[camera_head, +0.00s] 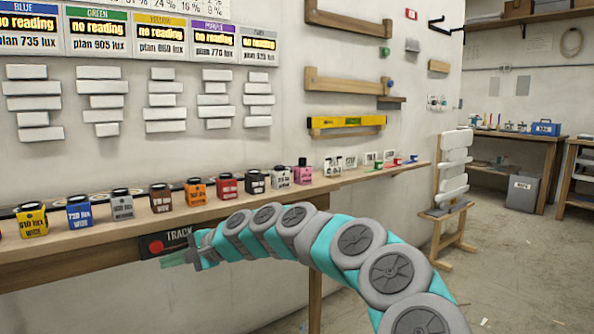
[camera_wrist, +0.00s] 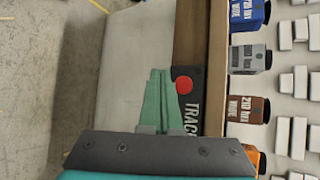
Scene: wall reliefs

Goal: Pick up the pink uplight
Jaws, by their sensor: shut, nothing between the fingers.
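The pink uplight (camera_head: 302,172) stands upright on the wooden shelf (camera_head: 345,181), at the right end of a row of coloured uplights in the head view. It does not show in the wrist view. My gripper (camera_head: 165,260) is at the lower left of it, in front of the shelf's front edge and well apart from it. In the wrist view my gripper (camera_wrist: 158,90) has its green fingers together and empty, beside a dark panel with a red button (camera_wrist: 184,86) and the letters TRACK.
A white uplight (camera_head: 277,177) stands just left of the pink one, with black, red and orange (camera_head: 196,192) ones further left. Small cards and coloured pieces lie to the right. A yellow level (camera_head: 346,122) hangs above. A stand with white slabs (camera_head: 454,165) is at right.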

